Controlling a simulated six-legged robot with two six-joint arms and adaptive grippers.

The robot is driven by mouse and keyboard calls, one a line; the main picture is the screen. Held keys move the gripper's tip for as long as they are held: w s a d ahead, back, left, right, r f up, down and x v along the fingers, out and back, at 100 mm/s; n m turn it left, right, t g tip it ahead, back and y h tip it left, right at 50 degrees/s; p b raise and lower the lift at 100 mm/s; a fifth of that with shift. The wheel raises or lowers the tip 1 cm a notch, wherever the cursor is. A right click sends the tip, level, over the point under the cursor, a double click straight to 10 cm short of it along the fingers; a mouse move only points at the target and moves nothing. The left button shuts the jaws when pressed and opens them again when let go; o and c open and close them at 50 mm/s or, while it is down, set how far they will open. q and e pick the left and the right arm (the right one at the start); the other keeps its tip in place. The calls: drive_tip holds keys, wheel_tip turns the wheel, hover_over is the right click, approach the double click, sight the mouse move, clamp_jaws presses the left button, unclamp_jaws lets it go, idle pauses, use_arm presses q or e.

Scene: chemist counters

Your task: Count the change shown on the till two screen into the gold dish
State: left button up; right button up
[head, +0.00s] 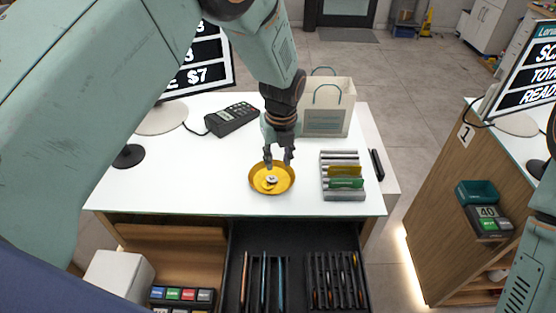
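The gold dish (255,187) sits near the front of the white counter. A few small silver and gold pieces, seemingly coins, lie in its middle. An open till drawer (237,240) below the counter holds upright dividers with coins or notes, too small to tell apart. My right gripper is out of view; only arm links show at the right edge.
A grey rack (343,195) with yellow and green pieces stands right of the dish. A card terminal (232,118) and a paper bag (327,117) stand behind. Another screen (530,75) is on the right counter. The counter left of the dish is clear.

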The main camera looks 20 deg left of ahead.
use_arm(q)
wheel_tip(320, 180, up, 17)
drive_tip(key=s+p, duration=0.1)
drive_tip(key=p, duration=0.3)
drive_tip(key=shift+s+d, duration=0.3)
drive_tip(key=shift+d, duration=0.05)
idle(0.4)
drive_tip(key=shift+w+f, duration=0.1)
idle(0.4)
